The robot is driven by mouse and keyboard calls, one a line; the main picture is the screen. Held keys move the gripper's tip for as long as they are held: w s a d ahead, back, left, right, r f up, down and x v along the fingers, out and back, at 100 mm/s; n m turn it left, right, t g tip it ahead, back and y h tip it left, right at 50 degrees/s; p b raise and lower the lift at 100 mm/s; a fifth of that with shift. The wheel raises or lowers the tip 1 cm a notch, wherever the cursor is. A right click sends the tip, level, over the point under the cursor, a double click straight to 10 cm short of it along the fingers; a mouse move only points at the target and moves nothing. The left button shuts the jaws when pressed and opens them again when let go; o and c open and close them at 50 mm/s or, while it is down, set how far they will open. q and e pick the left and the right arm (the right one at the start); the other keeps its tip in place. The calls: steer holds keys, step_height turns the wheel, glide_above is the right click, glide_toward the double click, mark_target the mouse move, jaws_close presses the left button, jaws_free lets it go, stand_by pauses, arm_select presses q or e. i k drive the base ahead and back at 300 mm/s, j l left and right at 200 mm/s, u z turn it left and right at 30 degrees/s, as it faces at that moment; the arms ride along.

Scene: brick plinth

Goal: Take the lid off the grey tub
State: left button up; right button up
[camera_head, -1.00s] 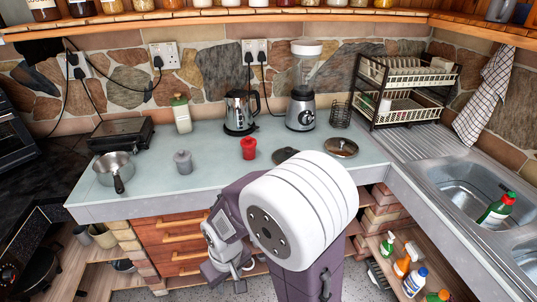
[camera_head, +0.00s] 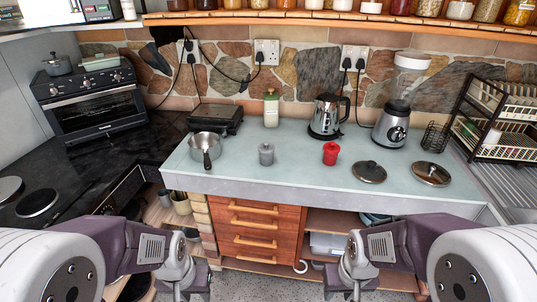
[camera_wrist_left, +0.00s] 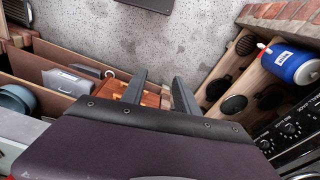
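The grey tub (camera_head: 266,155) is a small grey canister standing upright on the pale worktop, its lid (camera_head: 266,147) on top. My left gripper (camera_head: 184,291) is low in front of the worktop, below and left of the tub, apart from it. In the left wrist view its two fingers (camera_wrist_left: 160,92) are spread with nothing between them, and the tub is not seen. My right gripper (camera_head: 356,291) is low in front of the worktop, right of the tub. Its fingers are too unclear and cut off to judge.
A red tub (camera_head: 331,154) stands right of the grey one, a saucepan (camera_head: 205,145) left. Two round lids (camera_head: 369,172) (camera_head: 432,173) lie at right. The worktop's front middle is clear.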

mark_target(266, 160)
steer(key=i+l+z, duration=0.15)
steer(key=i, duration=0.45)
steer(key=i+l+z, duration=0.1)
steer(key=i, duration=0.45)
